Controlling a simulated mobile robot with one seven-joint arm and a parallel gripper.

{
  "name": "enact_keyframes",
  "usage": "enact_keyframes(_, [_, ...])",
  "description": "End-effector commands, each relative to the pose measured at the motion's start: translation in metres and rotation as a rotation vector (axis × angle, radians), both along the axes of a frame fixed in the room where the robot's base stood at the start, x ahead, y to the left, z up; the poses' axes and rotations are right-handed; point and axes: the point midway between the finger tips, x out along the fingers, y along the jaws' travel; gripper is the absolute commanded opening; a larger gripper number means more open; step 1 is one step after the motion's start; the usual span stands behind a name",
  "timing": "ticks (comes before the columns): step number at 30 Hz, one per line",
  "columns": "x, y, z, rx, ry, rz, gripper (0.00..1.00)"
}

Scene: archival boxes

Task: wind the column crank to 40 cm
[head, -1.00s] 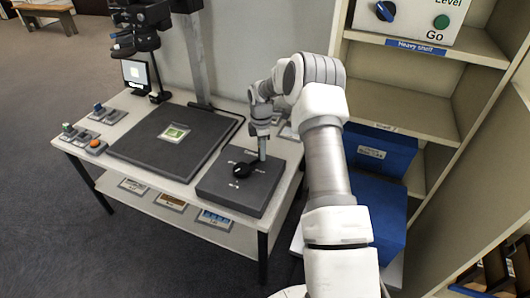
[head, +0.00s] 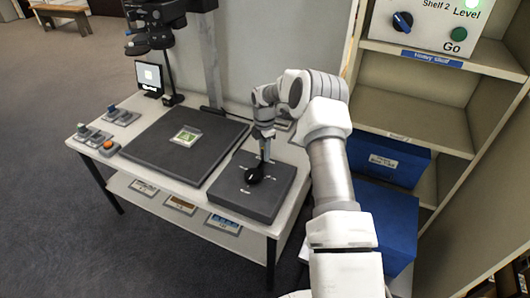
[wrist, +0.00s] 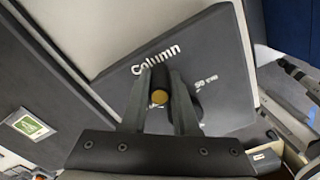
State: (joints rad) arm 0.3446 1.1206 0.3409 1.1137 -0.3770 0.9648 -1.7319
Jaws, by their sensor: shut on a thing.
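The column crank (head: 253,174) is a black crank on top of a dark grey box (head: 275,196) at the table's right end. My gripper (head: 265,158) points down at the crank from above. In the wrist view its two fingers (wrist: 160,103) are shut on the crank's knob (wrist: 159,97), which has a brass-coloured top. The box top (wrist: 232,75) carries the word "Column" and a smaller mark that looks like "50 cm". The fingers partly hide the black crank arm in the wrist view.
A dark baseboard (head: 165,150) with a small green-and-white card (head: 186,136) lies left of the box, under a camera stand (head: 212,60). Small control blocks (head: 107,149) sit at the table's left. Shelves with blue boxes (head: 385,160) stand close on the right.

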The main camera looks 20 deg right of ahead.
Motion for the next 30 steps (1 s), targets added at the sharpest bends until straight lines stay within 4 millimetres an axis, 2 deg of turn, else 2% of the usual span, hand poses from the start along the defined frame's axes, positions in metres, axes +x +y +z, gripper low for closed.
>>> enact_keyframes(8, [0.001, 0.003, 0.001, 0.004, -0.003, 0.000, 0.00])
enact_keyframes(9, [0.001, 0.003, 0.001, 0.005, -0.003, 0.000, 0.34])
enact_keyframes(13, [0.001, 0.003, 0.001, 0.004, -0.002, 0.000, 0.57])
enact_keyframes(23, [0.000, 0.001, 0.002, 0.002, -0.001, 0.000, 0.58])
enact_keyframes(26, [0.001, 0.001, 0.011, 0.001, -0.002, 0.000, 0.58])
enact_keyframes(30, [0.001, 0.001, 0.038, 0.002, -0.004, -0.001, 0.58])
